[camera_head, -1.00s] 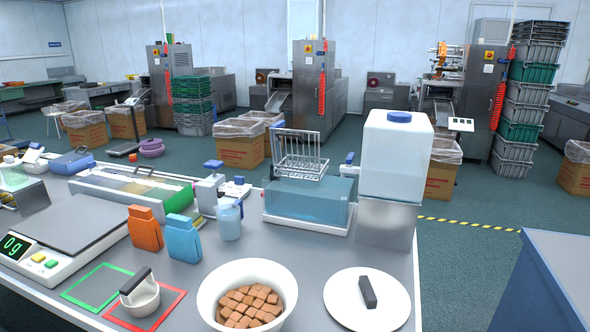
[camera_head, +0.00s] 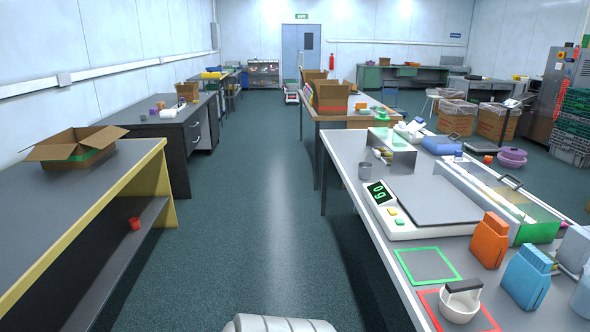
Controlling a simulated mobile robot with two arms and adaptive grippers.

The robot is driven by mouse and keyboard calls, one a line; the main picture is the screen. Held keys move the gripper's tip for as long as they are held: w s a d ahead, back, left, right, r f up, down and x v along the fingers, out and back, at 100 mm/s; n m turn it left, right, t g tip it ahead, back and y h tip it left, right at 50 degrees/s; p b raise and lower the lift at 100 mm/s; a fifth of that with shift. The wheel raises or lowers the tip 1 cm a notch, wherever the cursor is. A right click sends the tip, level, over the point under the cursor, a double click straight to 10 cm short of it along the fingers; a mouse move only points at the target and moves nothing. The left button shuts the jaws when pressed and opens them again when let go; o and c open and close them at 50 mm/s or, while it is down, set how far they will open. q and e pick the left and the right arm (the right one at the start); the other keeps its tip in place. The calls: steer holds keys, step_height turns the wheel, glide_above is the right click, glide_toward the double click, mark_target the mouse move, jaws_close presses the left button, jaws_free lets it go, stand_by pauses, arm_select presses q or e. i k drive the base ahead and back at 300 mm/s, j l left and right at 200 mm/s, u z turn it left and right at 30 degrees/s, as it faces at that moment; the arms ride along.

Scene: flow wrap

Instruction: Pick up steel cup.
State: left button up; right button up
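Neither of my grippers shows in the head view. A white rounded part at the bottom edge looks like part of my own body.
Orange (camera_head: 489,242) and blue (camera_head: 526,278) pouches stand at right. A clear floor aisle (camera_head: 275,200) runs between this table and the yellow-edged bench (camera_head: 125,165).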

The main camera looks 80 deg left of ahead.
mark_target(365, 168)
steer(key=u, duration=2.2)
steer(key=i+j+z, duration=0.2)
steer(key=i+j, duration=0.2)
steer(key=i, duration=0.15)
steer(key=i+j+z, duration=0.15)
steer(key=i+j, duration=0.35)
steer(key=i+j+z, duration=0.2)
steer(key=i+j, duration=0.25)
steer(key=i+j+z, duration=0.2)
steer(key=i+j, duration=0.25)
steer(key=j, duration=0.3)
